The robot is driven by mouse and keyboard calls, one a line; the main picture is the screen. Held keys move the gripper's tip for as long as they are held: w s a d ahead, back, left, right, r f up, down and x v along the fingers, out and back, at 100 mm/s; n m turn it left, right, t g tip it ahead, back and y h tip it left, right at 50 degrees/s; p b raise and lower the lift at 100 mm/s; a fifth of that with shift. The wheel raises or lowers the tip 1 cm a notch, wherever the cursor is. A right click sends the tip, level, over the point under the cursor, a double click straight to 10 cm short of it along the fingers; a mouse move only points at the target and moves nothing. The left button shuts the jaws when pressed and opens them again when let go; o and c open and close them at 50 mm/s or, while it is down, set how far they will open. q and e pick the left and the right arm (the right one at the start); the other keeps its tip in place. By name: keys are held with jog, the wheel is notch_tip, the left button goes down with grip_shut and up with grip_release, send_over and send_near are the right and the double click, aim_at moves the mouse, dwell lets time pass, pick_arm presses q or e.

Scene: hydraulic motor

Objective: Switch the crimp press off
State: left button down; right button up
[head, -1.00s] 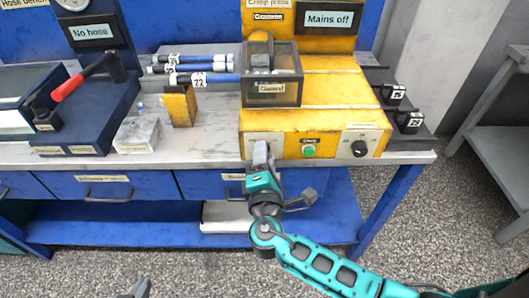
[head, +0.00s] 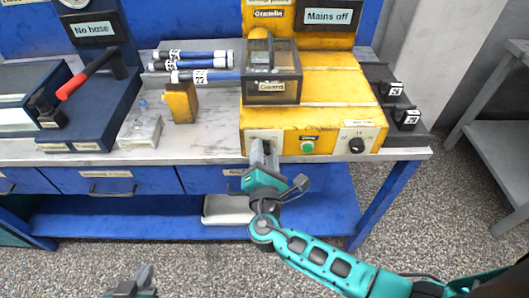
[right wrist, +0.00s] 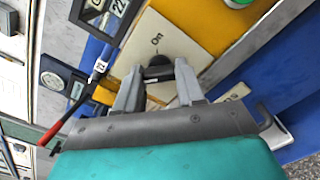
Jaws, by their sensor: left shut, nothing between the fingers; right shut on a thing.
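The yellow crimp press (head: 340,90) stands on the bench, with a dark display (head: 328,17) above it reading "Mains off". My right gripper (head: 263,148) is at the left end of its front panel and hides the control there. In the right wrist view my right gripper (right wrist: 159,88) is shut on a black switch knob (right wrist: 158,70) on a cream plate marked "On". Which way the knob points is unclear. My left gripper (head: 142,275) is shut and empty, low in front of the bench.
The press front also has a green button (head: 307,147) and a second black knob (head: 356,146). A guard box (head: 271,92) sits on the press. Several hoses (head: 190,60), a yellow block (head: 180,102) and a red-handled tool (head: 86,75) are to the left.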

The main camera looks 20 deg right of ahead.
jog(key=shift+r, duration=0.1)
jog(key=o, duration=1)
pick_arm(q)
jog(key=shift+s, duration=0.1)
pick_arm(e)
jog(key=shift+o, duration=0.2)
pick_arm(q)
jog(key=shift+a+f, duration=0.1)
